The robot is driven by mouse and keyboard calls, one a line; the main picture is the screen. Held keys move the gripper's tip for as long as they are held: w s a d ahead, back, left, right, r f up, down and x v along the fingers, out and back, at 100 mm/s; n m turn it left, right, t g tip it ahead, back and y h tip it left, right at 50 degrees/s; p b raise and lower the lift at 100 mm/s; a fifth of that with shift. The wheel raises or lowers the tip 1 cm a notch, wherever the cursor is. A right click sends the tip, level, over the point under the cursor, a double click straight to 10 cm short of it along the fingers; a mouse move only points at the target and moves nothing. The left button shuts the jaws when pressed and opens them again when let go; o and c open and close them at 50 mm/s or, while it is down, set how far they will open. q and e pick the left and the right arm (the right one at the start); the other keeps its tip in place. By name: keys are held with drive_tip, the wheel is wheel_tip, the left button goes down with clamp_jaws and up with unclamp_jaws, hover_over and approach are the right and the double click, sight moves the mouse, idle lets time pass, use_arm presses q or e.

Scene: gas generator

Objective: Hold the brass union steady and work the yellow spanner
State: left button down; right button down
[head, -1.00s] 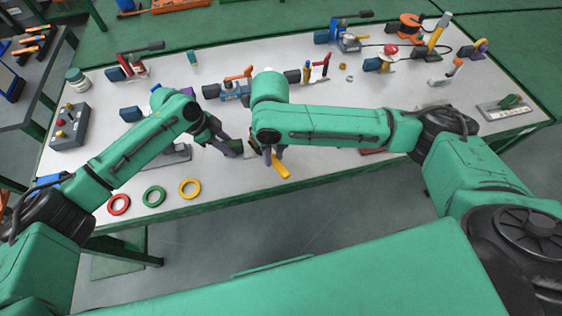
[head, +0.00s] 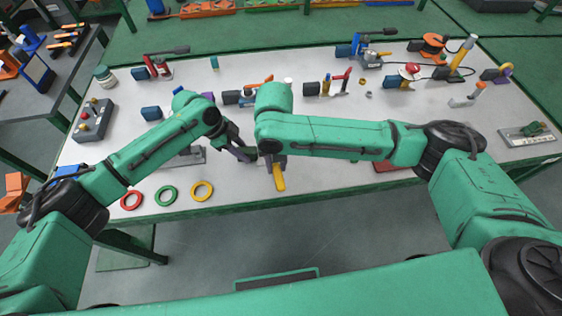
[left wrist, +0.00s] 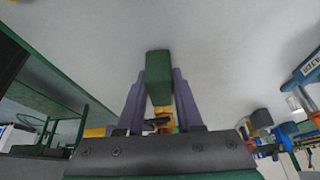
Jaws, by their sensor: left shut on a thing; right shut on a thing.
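My left gripper (head: 245,153) is low over the front middle of the table. In the left wrist view its purple fingers (left wrist: 158,95) are shut on a dark green block-like piece (left wrist: 158,70). I cannot tell whether this piece belongs to the brass union, which I cannot make out. My right gripper (head: 274,160), just right of the left one, is shut on the yellow spanner (head: 280,182). The spanner's handle sticks out below the fingers, pointing to the table's front edge. Its other end is hidden by the gripper and arm.
Red (head: 131,200), green (head: 166,196) and yellow (head: 202,191) rings lie at the front left of the table (head: 330,190). A control box (head: 92,120) stands at the left. Several tools and fixtures line the back. The front right is mostly clear.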

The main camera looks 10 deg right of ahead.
drive_tip(key=a+m, duration=0.3)
drive_tip(key=m, duration=0.1)
drive_tip(key=shift+w+a, duration=0.1)
drive_tip(key=shift+w+a+m, duration=0.25)
drive_tip(key=shift+a+m, duration=0.2)
drive_tip(key=shift+m, duration=0.4)
drive_tip(key=shift+w+a+m, duration=0.2)
drive_tip(key=shift+a+m, duration=0.25)
drive_tip(key=shift+m, duration=0.4)
drive_tip(key=shift+n, duration=0.5)
drive_tip(key=shift+s+a, duration=0.5)
drive_tip(key=shift+s, duration=0.3)
drive_tip(key=shift+s+a, duration=0.45)
drive_tip(key=shift+s, duration=0.3)
drive_tip(key=shift+s+a, duration=0.5)
drive_tip(key=shift+s, duration=0.3)
